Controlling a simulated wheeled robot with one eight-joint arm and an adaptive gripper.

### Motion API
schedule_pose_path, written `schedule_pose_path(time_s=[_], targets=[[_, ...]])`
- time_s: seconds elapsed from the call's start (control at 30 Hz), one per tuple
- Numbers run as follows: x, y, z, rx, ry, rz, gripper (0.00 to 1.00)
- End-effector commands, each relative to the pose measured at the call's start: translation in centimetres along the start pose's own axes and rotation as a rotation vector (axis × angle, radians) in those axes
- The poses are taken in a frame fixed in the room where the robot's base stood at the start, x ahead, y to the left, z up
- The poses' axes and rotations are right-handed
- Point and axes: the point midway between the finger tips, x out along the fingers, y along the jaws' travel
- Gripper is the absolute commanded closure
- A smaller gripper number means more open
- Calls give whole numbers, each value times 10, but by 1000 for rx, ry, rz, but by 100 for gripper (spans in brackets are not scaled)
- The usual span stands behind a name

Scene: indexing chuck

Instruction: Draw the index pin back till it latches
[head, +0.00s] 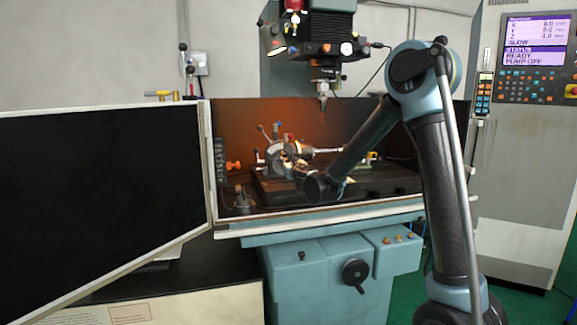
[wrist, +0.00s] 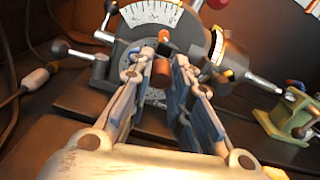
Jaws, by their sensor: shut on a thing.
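The indexing chuck (head: 273,157) stands on the machine bed inside the enclosure in the head view. In the wrist view its dark body carries a pale graduated scale (wrist: 152,14) and ball-ended levers. My gripper (wrist: 161,66) reaches in from below, with its two fingers on either side of an orange-brown knob, the index pin's (wrist: 161,75). The fingers are shut on this knob. The pin's shaft and its latch are hidden behind the knob and fingers. In the head view my wrist (head: 322,187) hides the grip itself.
A ball-ended lever (wrist: 60,48) sticks out left of the fingers. A green fixture (wrist: 288,118) stands to the right. In the head view the machine spindle (head: 325,75) hangs above, and a dark panel (head: 95,185) blocks the left. The enclosure's front rim (head: 330,217) runs below my arm.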

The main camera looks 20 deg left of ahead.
Motion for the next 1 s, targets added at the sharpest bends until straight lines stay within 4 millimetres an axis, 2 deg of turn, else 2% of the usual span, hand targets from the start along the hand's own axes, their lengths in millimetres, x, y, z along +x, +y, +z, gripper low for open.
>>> schedule_pose_path(time_s=[0.57,1.0], targets=[[0,-2,0,0,0,-3,95],[-10,-1,0,0,0,-2,95]])
